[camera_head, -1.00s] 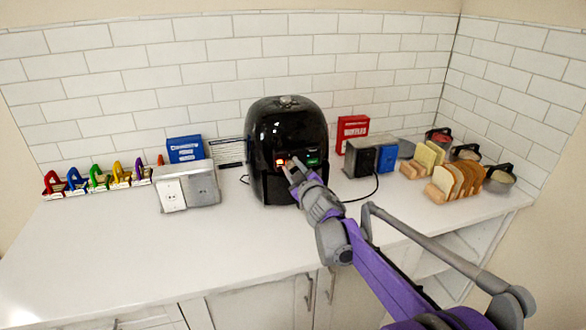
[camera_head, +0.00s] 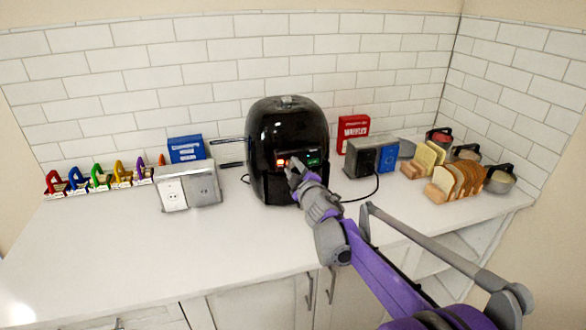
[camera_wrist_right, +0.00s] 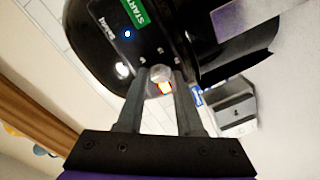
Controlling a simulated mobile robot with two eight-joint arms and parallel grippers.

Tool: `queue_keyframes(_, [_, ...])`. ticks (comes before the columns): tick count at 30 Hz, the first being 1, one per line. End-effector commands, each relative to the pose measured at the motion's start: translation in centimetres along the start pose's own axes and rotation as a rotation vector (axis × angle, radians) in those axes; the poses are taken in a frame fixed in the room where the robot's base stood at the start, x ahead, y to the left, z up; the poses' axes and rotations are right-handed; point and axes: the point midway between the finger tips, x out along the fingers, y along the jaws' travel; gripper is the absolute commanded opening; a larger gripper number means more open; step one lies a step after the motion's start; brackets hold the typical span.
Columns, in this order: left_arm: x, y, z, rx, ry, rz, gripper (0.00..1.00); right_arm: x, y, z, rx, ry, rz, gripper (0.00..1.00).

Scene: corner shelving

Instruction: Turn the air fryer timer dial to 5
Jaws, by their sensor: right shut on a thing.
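The black air fryer (camera_head: 275,130) stands on the white counter near the tiled back wall. Its front has a lit orange-red display and a green START label, which also shows in the right wrist view (camera_wrist_right: 134,12). My right gripper (camera_head: 291,171) reaches the fryer's front just below the display. In the wrist view, its two fingers (camera_wrist_right: 158,84) are closed around a small silvery round dial (camera_wrist_right: 160,73) on the fryer. The dial's marks and setting cannot be read. My left gripper is not in view.
A grey-and-white box with an outlet (camera_head: 174,194) and a blue box (camera_head: 185,149) stand left of the fryer. A grey appliance (camera_head: 362,158), a red box (camera_head: 352,132), bread slices (camera_head: 461,178) and pots are on the right. The front left counter (camera_head: 100,255) is clear.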

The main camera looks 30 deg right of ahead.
Motion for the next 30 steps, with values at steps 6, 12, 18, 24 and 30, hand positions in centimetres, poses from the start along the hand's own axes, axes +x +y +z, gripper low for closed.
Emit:
queue_keyframes(6, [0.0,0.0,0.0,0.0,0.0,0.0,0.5,0.0,-0.1,0.0,-0.001,-0.001,0.0,0.48])
queue_keyframes(12, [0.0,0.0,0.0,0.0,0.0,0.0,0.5,0.0,0.0,0.0,0.0,0.0,0.0,0.66])
queue_keyframes(18, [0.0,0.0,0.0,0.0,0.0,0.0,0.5,-0.1,0.0,0.0,0.001,0.0,0.0,0.66])
queue_keyframes(24, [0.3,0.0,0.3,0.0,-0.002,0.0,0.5,-2.2,-0.1,0.0,0.002,-0.001,0.0,0.66])
queue_keyframes(30, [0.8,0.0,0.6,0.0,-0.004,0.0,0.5,-6.2,-0.1,0.1,0.001,-0.002,0.0,0.66])
